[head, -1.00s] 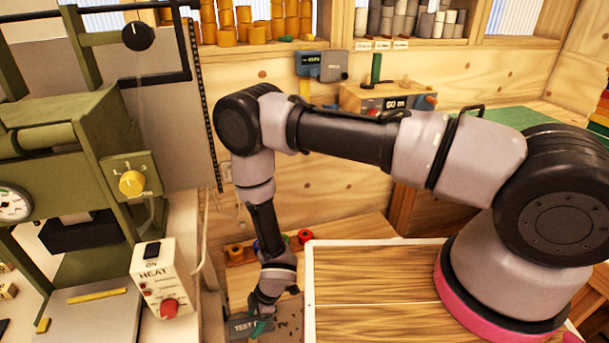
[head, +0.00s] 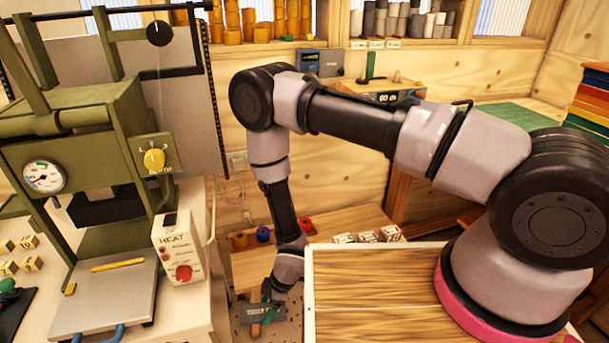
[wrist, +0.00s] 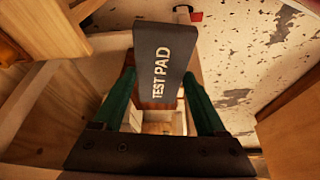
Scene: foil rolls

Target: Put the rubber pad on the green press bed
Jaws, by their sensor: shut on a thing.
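The rubber pad is a dark grey block marked TEST PAD (wrist: 163,62) in the wrist view. My gripper (wrist: 160,88) is shut on it, with a green finger on each side. In the head view the pad (head: 250,312) and my gripper (head: 268,302) hang low, right of the press bench and beside the wooden-topped surface. The green press (head: 85,150) stands at the left. Its bed is a flat grey plate (head: 105,303) at the bottom, apart from the pad, with a yellow strip (head: 118,265) at its rear.
The white HEAT box (head: 178,250) stands between the press bed and my gripper. Blue handles (head: 105,333) stick out at the bed's front. Small lettered blocks (head: 20,255) lie left of the press. A wooden-topped surface (head: 375,290) is at the right.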

